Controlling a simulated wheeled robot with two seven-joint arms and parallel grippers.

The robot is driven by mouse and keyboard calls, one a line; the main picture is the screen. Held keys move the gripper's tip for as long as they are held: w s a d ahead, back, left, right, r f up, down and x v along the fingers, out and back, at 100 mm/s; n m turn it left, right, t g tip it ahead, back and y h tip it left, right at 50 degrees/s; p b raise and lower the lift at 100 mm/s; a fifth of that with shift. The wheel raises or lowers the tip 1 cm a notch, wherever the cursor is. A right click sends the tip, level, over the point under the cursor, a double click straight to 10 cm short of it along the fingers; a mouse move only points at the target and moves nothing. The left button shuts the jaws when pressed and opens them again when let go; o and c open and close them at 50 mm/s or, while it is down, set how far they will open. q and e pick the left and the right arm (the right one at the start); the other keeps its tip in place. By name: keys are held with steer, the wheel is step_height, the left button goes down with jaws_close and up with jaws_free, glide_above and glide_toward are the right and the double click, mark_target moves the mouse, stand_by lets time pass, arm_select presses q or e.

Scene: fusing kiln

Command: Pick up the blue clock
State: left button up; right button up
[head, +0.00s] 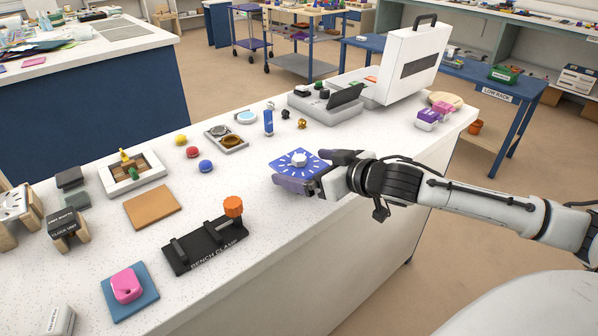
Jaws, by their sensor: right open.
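The blue clock (297,160), a blue square with white hour marks and a white knob-like centre, is on the white speckled counter (330,245) right of the middle. My right gripper (308,172) reaches in from the right and is open. One dark finger lies along the clock's near edge, and the other is at its right side. The fingers partly cover the clock's near and right edges. I cannot tell whether they touch it. My left gripper is out of view.
A black bench clamp (205,247) with an orange knob stands nearer, left of the gripper. The counter's front edge runs below my right arm.

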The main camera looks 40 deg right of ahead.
mark_target(289, 165)
steer(key=shift+a+x, duration=0.2)
steer(key=shift+x, duration=0.7)
steer(key=shift+a+x, duration=0.2)
steer(key=shift+x, duration=1.8)
steer(key=shift+s+f, duration=0.1)
steer(key=c, duration=1.3)
steer(key=shift+c, duration=0.3)
steer(key=shift+p, duration=0.3)
